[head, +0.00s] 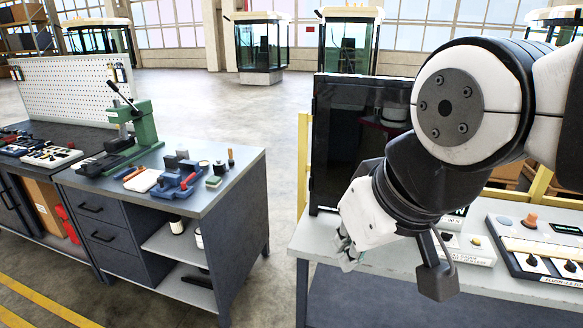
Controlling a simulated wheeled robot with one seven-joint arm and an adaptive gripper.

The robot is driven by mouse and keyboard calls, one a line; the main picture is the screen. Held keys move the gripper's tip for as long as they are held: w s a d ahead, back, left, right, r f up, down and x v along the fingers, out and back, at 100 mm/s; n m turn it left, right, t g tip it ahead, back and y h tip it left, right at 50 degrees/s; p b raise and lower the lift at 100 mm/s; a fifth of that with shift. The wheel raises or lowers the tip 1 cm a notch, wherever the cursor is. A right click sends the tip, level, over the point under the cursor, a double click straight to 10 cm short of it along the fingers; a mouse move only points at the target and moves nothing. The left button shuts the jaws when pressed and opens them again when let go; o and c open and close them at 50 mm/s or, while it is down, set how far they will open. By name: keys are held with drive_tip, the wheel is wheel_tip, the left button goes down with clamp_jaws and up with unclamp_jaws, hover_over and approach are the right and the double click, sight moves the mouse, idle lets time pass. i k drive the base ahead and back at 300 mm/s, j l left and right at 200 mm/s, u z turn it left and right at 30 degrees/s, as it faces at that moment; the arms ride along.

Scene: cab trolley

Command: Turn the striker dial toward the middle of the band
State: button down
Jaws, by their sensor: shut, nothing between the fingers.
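My gripper (349,258) hangs above the left part of the grey worktable (320,246), pointing down, with its fingers shut and empty. It touches no dial that I can see. No dial can be told for certain as the striker dial, as labels are too small to read or partly hidden by my arm.
A tall black-framed dark pane (333,130) stands at the table's back left. An orange knob (530,219) and a small display (566,229) sit at the right. A separate workbench (225,188) with a green press (141,128) stands left, across an open floor gap.

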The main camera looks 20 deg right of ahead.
sight(446, 237)
drive_tip(key=z, duration=1.45)
